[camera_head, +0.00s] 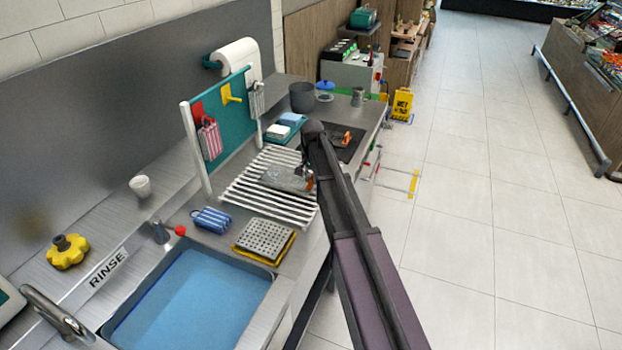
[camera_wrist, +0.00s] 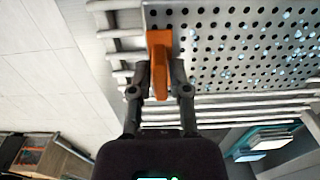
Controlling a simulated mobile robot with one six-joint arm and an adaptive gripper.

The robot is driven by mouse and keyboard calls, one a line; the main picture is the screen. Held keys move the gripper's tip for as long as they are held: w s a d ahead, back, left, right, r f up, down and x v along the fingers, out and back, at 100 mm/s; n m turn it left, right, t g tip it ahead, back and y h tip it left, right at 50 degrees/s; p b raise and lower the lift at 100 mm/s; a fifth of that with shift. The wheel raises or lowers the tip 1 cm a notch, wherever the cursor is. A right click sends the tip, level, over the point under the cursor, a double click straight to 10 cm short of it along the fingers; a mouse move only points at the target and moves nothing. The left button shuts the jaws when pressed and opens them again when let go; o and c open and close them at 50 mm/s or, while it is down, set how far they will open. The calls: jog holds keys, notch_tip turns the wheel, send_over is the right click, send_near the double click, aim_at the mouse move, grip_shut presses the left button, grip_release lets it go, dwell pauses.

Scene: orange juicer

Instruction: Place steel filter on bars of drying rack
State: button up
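The steel filter (camera_wrist: 235,45) is a flat perforated metal plate with an orange tab (camera_wrist: 158,62). In the head view the filter (camera_head: 286,179) is over the pale bars of the drying rack (camera_head: 246,194), near the rack's right side. It looks roughly level; whether it rests fully on the bars is hard to tell. My gripper (camera_wrist: 160,80) has one finger on each side of the orange tab and appears shut on it. In the head view my gripper (camera_head: 308,178) is at the filter's right end, partly hidden by my arm.
A perforated block on a yellow tray (camera_head: 264,241) and a blue striped sponge (camera_head: 211,220) lie between rack and sink (camera_head: 190,300). A teal pegboard (camera_head: 228,120) stands behind the rack. A dark mat (camera_head: 345,140) lies beyond it. The counter edge is to the right.

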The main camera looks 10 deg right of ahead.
jog(key=shift+o, duration=0.8)
jog(key=shift+r, duration=0.2)
notch_tip(320, 180, up, 12)
jog(key=p, duration=1.2)
jog(key=shift+s, duration=0.1)
jog(key=s+a+n, duration=0.3)
jog(key=s+n, duration=0.4)
jog(key=s, duration=2.2)
